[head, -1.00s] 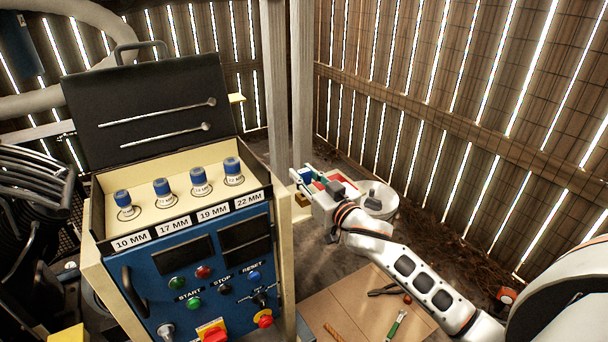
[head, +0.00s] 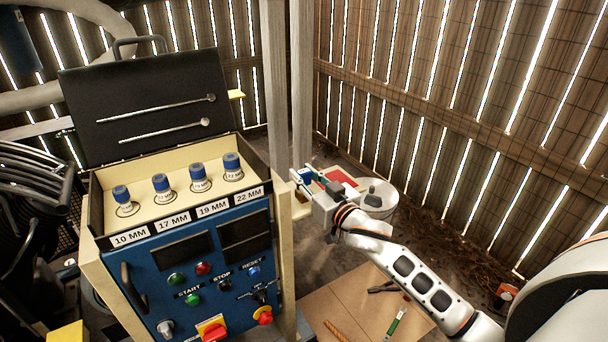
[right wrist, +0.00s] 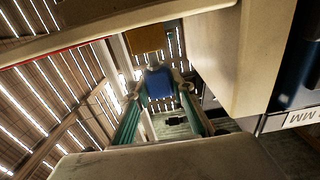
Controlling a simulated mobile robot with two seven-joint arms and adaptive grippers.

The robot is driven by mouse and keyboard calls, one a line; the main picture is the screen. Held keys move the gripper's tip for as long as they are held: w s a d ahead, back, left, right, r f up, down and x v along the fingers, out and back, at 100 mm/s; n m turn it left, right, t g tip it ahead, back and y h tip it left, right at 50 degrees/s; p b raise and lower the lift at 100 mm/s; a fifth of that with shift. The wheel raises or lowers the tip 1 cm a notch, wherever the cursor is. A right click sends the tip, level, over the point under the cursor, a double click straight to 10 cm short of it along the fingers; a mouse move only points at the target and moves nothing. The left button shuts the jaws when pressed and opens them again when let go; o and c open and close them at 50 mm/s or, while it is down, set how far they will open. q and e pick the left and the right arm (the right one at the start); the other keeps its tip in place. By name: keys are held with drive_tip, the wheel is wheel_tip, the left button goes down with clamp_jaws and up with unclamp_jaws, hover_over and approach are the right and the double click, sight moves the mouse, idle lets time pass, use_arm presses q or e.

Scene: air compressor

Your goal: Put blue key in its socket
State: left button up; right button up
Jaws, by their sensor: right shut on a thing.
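My right gripper (head: 306,176) is to the right of the control box, over the floor. It is shut on a blue block-like piece, which I take as the blue key (head: 305,178). In the right wrist view this blue piece (right wrist: 158,83) sits between the two green-sided fingers. Several blue-topped round pieces stand in a row in the cream tray (head: 147,214) of the box, above labels 10, 17, 19 and 22 MM. The leftmost is a blue-topped piece (head: 121,193) at 10 MM. No empty socket can be made out. My left gripper is not in view.
The black lid (head: 150,100) stands open behind the tray, with two metal rods on it. A post (head: 300,90) rises behind my right gripper. A white bucket (head: 378,200) stands beyond it. A board (head: 350,300) with tools lies on the floor.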

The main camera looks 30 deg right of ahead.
drive_tip(key=shift+f, duration=0.7)
idle(0.3)
drive_tip(key=o, duration=1.2)
drive_tip(key=shift+s, duration=0.1)
drive_tip(key=s, duration=0.8)
drive_tip(key=s+d, duration=0.1)
drive_tip(key=s, duration=0.2)
drive_tip(key=shift+s, duration=0.4)
drive_tip(key=s+a+f+n+g, duration=0.1)
drive_tip(key=s+a+f, duration=0.3)
drive_tip(key=f, duration=0.6)
drive_tip(key=s+a+f+n+g+y, duration=0.1)
drive_tip(key=s+a+f+g, duration=0.3)
drive_tip(key=s+f, duration=0.5)
drive_tip(key=s+a+f+n+g, duration=0.1)
drive_tip(key=s+a+f, duration=0.3)
drive_tip(key=f, duration=0.9)
drive_tip(key=shift+s+a+f+n+g, duration=0.1)
drive_tip(key=shift+s+g, duration=0.15)
drive_tip(key=shift+s, duration=0.35)
drive_tip(key=shift+s+a+r+n+g, duration=0.1)
drive_tip(key=shift+s+g, duration=0.1)
drive_tip(key=shift+s, duration=0.35)
drive_tip(key=shift+s+a+f+n+g, duration=0.1)
drive_tip(key=shift+s+g, duration=0.15)
drive_tip(key=shift+s, duration=0.35)
